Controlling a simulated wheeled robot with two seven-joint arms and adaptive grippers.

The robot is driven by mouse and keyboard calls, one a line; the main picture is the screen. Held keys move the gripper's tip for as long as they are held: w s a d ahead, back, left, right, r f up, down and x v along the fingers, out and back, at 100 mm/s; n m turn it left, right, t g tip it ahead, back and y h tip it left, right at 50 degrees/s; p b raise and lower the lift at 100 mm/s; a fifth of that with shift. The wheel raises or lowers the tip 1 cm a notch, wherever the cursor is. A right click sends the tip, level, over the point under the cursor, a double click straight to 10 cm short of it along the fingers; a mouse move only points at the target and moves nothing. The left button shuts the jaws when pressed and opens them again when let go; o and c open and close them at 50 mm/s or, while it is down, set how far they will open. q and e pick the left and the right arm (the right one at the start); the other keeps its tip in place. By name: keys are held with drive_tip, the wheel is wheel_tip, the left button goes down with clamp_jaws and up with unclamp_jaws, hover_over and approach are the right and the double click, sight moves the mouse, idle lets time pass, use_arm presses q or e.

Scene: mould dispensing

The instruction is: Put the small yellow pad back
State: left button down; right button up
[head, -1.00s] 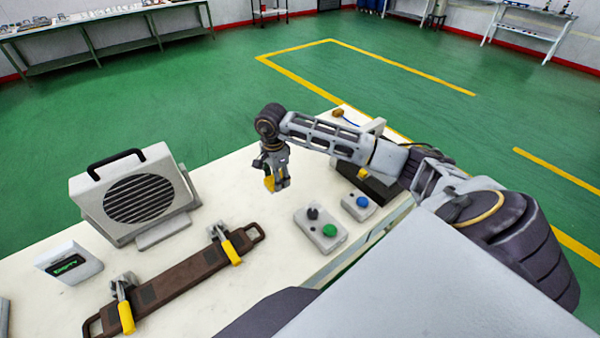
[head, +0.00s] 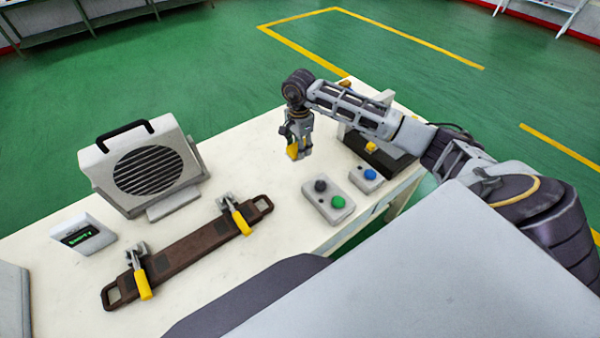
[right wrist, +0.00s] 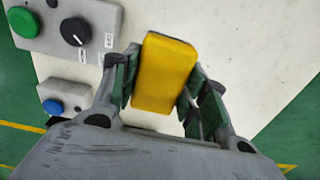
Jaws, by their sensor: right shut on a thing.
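The small yellow pad (right wrist: 165,72) is between the fingers of my right gripper (right wrist: 165,88) in the right wrist view. In the head view the right gripper (head: 298,150) hangs down above the white table, with the yellow pad (head: 293,150) showing at its fingers. The gripper is shut on the pad. The pad looks clear of the table, though the gap is hard to judge. My left gripper is not in view.
A control box (head: 325,201) with a black knob and green button, and a blue-button box (head: 366,180), stand close by. A brown clamp bar (head: 190,255) and a grilled unit (head: 146,172) are left. The table (head: 240,150) has free room.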

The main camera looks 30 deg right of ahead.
idle(0.3)
drive_tip(key=p, duration=0.1)
hover_over(299, 172)
drive_tip(key=shift+f, duration=3.1)
drive_tip(key=shift+f, duration=0.15)
drive_tip(key=shift+f+p, duration=0.4)
drive_tip(key=shift+f, duration=1.35)
drive_tip(key=shift+f, duration=0.1)
